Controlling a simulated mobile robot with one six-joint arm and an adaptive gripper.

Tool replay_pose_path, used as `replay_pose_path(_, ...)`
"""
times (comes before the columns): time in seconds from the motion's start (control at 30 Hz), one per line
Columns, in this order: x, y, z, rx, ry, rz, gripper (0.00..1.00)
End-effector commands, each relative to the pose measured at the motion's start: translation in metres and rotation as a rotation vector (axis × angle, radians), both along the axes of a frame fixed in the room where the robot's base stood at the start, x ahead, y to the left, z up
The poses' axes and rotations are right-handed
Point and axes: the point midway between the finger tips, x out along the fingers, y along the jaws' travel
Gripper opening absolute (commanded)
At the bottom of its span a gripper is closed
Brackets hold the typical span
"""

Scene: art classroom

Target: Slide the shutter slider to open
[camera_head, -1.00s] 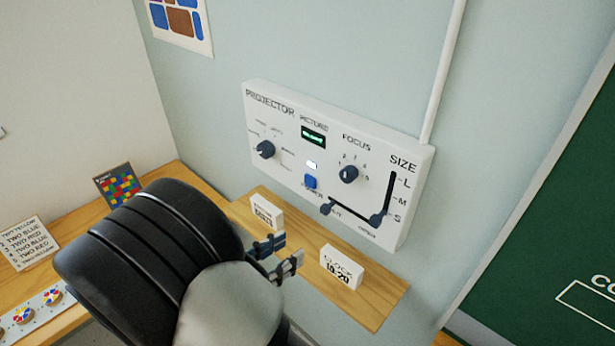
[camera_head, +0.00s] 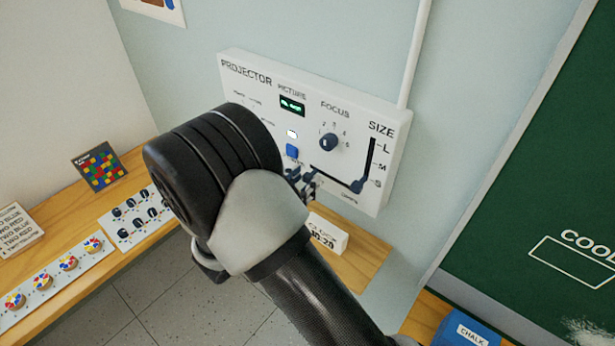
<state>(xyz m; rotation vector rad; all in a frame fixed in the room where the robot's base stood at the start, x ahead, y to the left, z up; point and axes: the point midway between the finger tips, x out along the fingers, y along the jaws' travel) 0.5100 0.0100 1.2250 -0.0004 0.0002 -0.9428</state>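The white projector panel (camera_head: 350,112) is on the wall, with a dark horizontal slot (camera_head: 336,178) along its lower edge for the shutter slider. The slider's knob is at or near the slot's left end and is mostly hidden by my gripper, so I cannot make it out clearly. My gripper (camera_head: 301,179) is right at that left end, in front of the panel. Its two dark fingertips show a little apart, but I cannot tell whether they touch or hold the knob. The rest of the gripper is hidden behind my wrist.
The size slider's knob (camera_head: 358,185) is low, near S, close to the slot's right end. The focus dial (camera_head: 328,142) and blue button (camera_head: 292,150) sit above the slot. A white clock block (camera_head: 328,234) stands on the wooden shelf (camera_head: 368,258) below.

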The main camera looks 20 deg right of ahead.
Motion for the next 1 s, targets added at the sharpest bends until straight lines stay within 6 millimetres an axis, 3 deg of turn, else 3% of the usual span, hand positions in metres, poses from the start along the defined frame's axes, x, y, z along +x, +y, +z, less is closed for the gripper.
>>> replay_pose_path(0.2, 0.013, -0.017, 0.000, 0.001, -0.001, -0.001, 0.38)
replay_pose_path(0.53, 0.015, -0.020, 0.000, 0.000, 0.000, 0.001, 0.38)
replay_pose_path(1.0, 0.014, -0.019, 0.000, 0.000, 0.000, 0.000, 0.07)
